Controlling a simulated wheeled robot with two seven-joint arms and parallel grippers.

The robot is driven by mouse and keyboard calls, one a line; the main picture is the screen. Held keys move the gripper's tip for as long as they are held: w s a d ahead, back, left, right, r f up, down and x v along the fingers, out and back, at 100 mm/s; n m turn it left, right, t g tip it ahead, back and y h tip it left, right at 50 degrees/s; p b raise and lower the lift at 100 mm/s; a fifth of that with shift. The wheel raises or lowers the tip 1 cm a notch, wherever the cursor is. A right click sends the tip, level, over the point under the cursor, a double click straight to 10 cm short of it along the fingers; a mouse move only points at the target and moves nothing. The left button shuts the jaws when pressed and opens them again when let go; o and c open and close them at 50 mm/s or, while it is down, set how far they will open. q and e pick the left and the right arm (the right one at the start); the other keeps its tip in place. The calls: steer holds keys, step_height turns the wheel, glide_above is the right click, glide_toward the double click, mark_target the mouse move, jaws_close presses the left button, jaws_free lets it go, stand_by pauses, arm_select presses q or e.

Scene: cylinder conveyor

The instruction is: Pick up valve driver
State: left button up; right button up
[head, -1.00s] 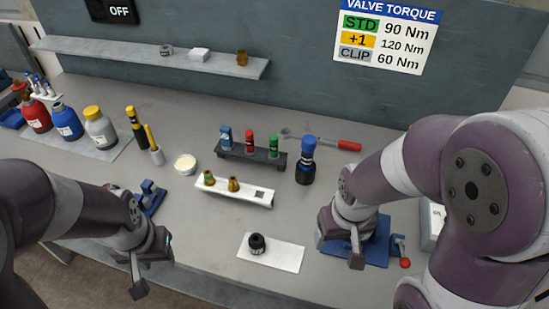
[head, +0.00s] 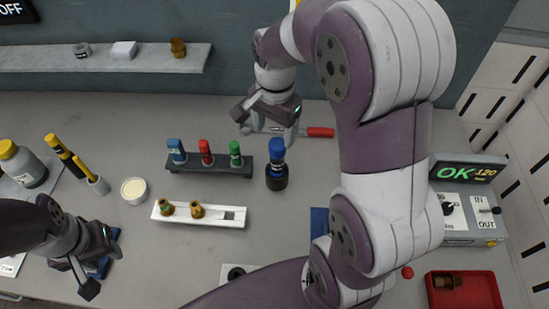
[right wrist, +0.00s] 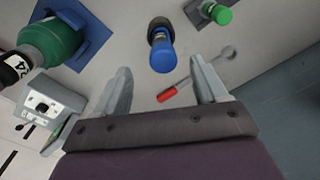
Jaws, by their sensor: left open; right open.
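No label marks the valve driver. A tool with a red handle (head: 319,132) and grey shaft lies flat at the back of the table; it also shows in the right wrist view (right wrist: 167,94). A blue-topped tool (head: 277,152) stands upright in a black base, in front of it; its blue top shows in the right wrist view (right wrist: 163,55). My right gripper (head: 265,124) is open and empty, above the grey end of the red-handled tool, which it partly hides. Its fingers show in the right wrist view (right wrist: 161,68). My left gripper (head: 100,268) is open and empty at the front left.
A dark rack (head: 221,171) holds blue, red and green pieces. A white tray (head: 228,218) holds two brass fittings. A box with an OK display (head: 462,171) and a red bin (head: 496,291) stand at right. A green cylinder (right wrist: 50,42) shows in the wrist view.

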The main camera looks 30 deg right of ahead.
mark_target(277, 154)
steer(key=m, duration=0.1)
steer(key=w+d+m, duration=0.1)
steer(key=shift+w+d+r+m, duration=0.1)
steer(key=shift+d+r+m, duration=0.1)
steer(key=shift+m, duration=0.1)
steer(key=shift+d+f+b, duration=0.15)
steer(key=shift+f+b, duration=0.25)
steer(key=shift+f, duration=0.35)
step_height(277, 154, down, 10)
steer(key=shift+r+p, duration=0.1)
steer(key=shift+p, duration=0.9)
steer(key=shift+f, duration=0.5)
arm_select(q)
steer(key=shift+w+d+r, duration=0.15)
steer(key=shift+d+r, duration=0.15)
steer(key=shift+r, duration=0.2)
arm_select(e)
jaws_close()
